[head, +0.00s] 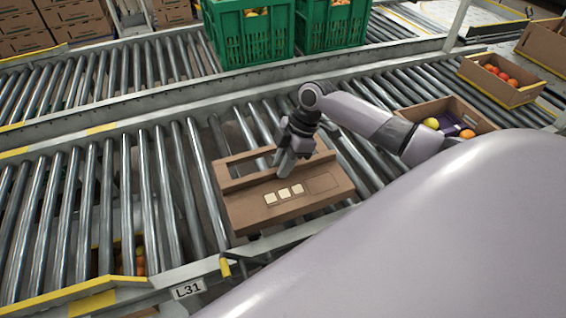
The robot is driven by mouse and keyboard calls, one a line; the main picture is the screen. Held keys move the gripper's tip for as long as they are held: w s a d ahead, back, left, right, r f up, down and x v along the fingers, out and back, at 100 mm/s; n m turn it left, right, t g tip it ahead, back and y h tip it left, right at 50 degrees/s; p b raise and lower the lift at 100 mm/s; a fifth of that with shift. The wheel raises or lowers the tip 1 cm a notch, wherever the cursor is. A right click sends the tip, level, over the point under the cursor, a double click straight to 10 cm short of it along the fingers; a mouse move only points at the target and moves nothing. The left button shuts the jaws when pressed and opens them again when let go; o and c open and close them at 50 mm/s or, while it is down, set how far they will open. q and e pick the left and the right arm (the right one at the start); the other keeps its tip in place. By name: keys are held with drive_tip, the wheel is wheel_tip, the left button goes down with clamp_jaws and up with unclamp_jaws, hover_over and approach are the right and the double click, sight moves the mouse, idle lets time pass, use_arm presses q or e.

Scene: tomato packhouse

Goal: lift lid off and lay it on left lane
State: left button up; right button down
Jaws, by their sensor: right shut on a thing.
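A brown cardboard lid (322,199) with a row of cream square labels is at the middle of the near roller conveyor. A raised strip (232,182) runs along its far side. My right gripper (281,168) comes down from above and is shut on the lid at this strip. A cardboard edge (237,158) shows just behind the lid; I cannot tell whether the lid still touches a box below. The left lane (110,200) is bare rollers to the left of the lid. My left gripper is not in view.
Green crates (248,40) stand on the far conveyor. A rail (130,112) divides the conveyors. A label reading L31 (188,289) marks the front edge.

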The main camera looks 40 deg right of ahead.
wheel_tip(320, 180, down, 2)
drive_tip(key=shift+f+b, duration=0.1)
drive_tip(key=shift+b, duration=0.7)
drive_tip(key=shift+f, duration=0.65)
drive_tip(key=shift+f+b, duration=0.35)
drive_tip(key=c, duration=0.9)
unclamp_jaws()
drive_tip(key=shift+c, duration=0.2)
drive_tip(key=c, duration=0.3)
